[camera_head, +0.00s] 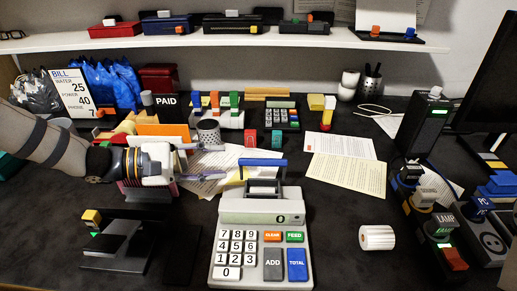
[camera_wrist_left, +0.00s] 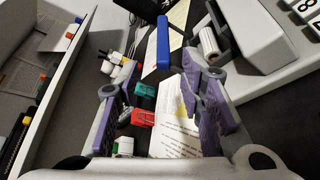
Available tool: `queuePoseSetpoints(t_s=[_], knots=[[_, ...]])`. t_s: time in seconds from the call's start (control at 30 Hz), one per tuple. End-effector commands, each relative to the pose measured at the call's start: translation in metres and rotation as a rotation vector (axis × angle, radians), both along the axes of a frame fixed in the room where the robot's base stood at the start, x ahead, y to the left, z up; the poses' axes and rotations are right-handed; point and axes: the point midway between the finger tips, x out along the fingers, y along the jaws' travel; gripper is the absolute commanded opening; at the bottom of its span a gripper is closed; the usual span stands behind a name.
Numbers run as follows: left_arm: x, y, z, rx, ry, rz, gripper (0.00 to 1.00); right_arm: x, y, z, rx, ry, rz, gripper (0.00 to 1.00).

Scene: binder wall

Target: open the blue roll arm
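The blue roll arm (camera_head: 263,162) is a blue bar on grey side arms at the back of the adding machine (camera_head: 262,219). In the left wrist view the blue bar (camera_wrist_left: 163,44) shows beyond my fingertips, beside a white paper roll (camera_wrist_left: 209,43). My left gripper (camera_head: 222,160) comes in from the left and points right towards the bar's left end. In the left wrist view my left gripper (camera_wrist_left: 163,92) is open, its purple pads wide apart with nothing between them but papers below. It appears clear of the bar. My right gripper is not in view.
Red and teal blocks (camera_head: 250,138) stand behind the bar. Papers (camera_head: 345,173) lie to the right. A loose paper roll (camera_head: 377,238) sits right of the machine. A shelf (camera_head: 250,39) crosses the back.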

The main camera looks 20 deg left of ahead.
Motion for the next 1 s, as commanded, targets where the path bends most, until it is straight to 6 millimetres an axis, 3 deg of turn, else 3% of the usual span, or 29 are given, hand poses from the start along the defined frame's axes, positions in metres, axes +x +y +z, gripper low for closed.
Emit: queuePoseSetpoints(t_s=[0.2, 0.4, 0.6, 0.83, 1.0], knots=[[0.026, -0.041, -0.02, 0.002, 0.016, -0.007, 0.35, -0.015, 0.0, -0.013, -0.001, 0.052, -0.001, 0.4], [0.051, -0.077, -0.027, 0.002, 0.01, -0.004, 0.35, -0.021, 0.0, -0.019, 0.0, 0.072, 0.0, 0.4], [0.063, -0.092, -0.028, 0.001, 0.005, -0.001, 0.35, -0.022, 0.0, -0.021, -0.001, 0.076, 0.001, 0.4], [0.064, -0.093, -0.027, 0.001, 0.003, -0.001, 0.35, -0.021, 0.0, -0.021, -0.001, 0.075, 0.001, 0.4], [0.064, -0.093, -0.027, 0.001, 0.003, -0.001, 0.0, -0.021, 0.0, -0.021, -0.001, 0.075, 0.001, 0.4]])
